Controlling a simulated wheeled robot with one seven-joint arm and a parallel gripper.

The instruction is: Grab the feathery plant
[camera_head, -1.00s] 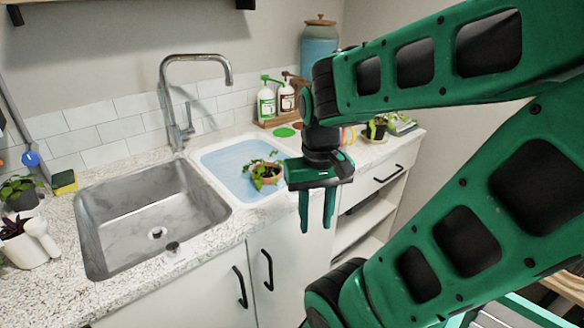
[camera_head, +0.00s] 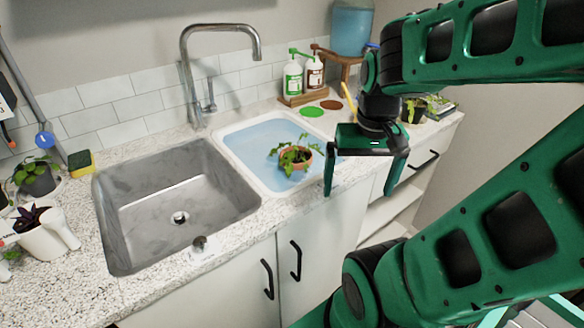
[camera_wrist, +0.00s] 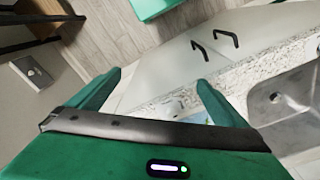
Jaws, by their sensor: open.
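My gripper (camera_head: 360,190) hangs open and empty in front of the counter's edge, fingers pointing down, to the right of the white tub. In the wrist view my gripper (camera_wrist: 158,82) has nothing between its fingers. A leafy plant in a terracotta pot (camera_head: 295,157) stands in the tub of blue water, left of my gripper and apart from it. More potted plants stand at the right end of the counter (camera_head: 414,110), partly hidden by my arm, and at the left end (camera_head: 36,177). I cannot tell which plant is the feathery one.
The white tub (camera_head: 236,160) sits right of a steel sink (camera_head: 170,200) with a tall faucet (camera_head: 188,80). Soap bottles (camera_head: 293,78) stand behind it near round green and brown discs. A white pot (camera_head: 48,235) and a sponge (camera_head: 81,160) are at left. Cabinet doors are below.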

